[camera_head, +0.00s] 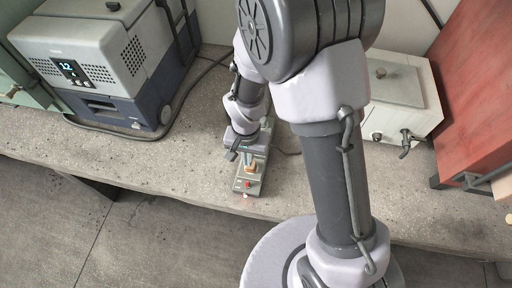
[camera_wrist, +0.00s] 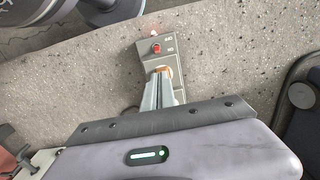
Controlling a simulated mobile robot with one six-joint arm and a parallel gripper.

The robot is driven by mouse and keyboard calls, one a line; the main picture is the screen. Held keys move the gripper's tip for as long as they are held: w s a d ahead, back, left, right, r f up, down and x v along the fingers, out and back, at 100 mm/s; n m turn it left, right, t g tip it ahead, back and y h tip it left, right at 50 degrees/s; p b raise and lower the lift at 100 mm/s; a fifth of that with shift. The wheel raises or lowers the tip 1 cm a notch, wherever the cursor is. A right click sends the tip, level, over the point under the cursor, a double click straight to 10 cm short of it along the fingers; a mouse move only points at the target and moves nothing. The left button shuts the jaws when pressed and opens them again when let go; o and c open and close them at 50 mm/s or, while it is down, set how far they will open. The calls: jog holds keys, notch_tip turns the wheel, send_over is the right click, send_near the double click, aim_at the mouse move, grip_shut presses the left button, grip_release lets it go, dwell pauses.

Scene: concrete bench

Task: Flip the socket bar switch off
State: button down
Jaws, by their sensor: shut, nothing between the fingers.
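The grey socket bar (camera_head: 248,188) lies on the concrete bench near its front edge, end-on to the edge. It also shows in the wrist view (camera_wrist: 170,43). A small red switch (camera_wrist: 156,48) sits near its front end and shows in the head view too (camera_head: 248,184). My gripper (camera_wrist: 162,80) is shut and empty over the bar, its fingertips a short way behind the red switch and apart from it. A small orange-tan piece (camera_head: 251,168) shows at the fingertips; I cannot tell what it is. The fingers and palm hide the rear of the bar.
A grey cooler-like box (camera_head: 98,58) with a display stands at the back left, with a dark cable beside it. A white box with a tap (camera_head: 402,98) stands at the right, beside a red panel (camera_head: 478,90). The bench (camera_head: 165,160) left of the bar is clear.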

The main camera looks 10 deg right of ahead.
aim_at(246, 177)
jog(key=f+b, duration=0.1)
jog(key=f, duration=0.2)
jog(key=f+b, duration=0.1)
jog(key=f, duration=0.3)
jog(key=f+b, duration=0.2)
jog(key=f, duration=0.1)
jog(key=shift+a+f, duration=0.15)
jog(key=shift+a, duration=0.1)
jog(key=shift+s+a+r, duration=0.15)
jog(key=shift+s+r, duration=0.05)
jog(key=shift+s, duration=0.2)
dwell(0.4)
jog(key=shift+s+a+r+b, duration=0.1)
jog(key=shift+s+b, duration=0.2)
jog(key=shift+b, duration=0.05)
jog(key=shift+r, duration=0.1)
